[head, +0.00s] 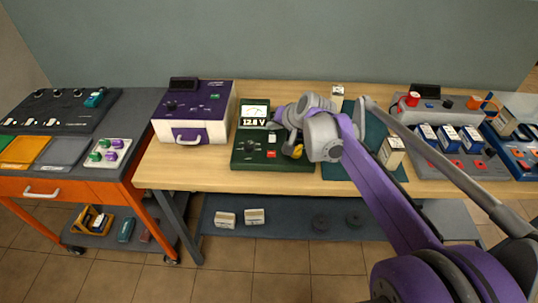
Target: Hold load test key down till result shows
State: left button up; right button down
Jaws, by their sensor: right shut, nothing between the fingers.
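The dark green load tester (243,160) sits on the wooden bench. Its display (255,122) reads 12.8 V, with a dial picture above it. A red key (272,155) and a black knob (249,146) are on its sloped panel. My right gripper (289,147) is shut and empty, pointing down over the right part of the tester panel. I cannot tell whether its tips touch the panel or a key. A yellow part (298,152) shows beside the tips. My arm hides the tester's upper right. My left gripper is not in view.
A purple and white unit (195,108) stands left of the tester. Right of it lie a teal mat (336,171) with a cream box (391,152) and a grey charger (435,110) with blue batteries. An orange cart (98,190) stands at far left.

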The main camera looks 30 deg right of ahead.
jog(key=b, duration=0.6)
send_over(273, 156)
notch_tip(273, 156, down, 8)
jog(key=shift+w+f, duration=0.1)
jog(key=shift+f, duration=0.35)
dwell(1.6)
jog(key=shift+f, duration=0.4)
jog(key=shift+f+b, duration=0.35)
dwell(0.5)
dwell(2.9)
jog(key=shift+r+p, duration=0.7)
jog(key=shift+r, duration=0.1)
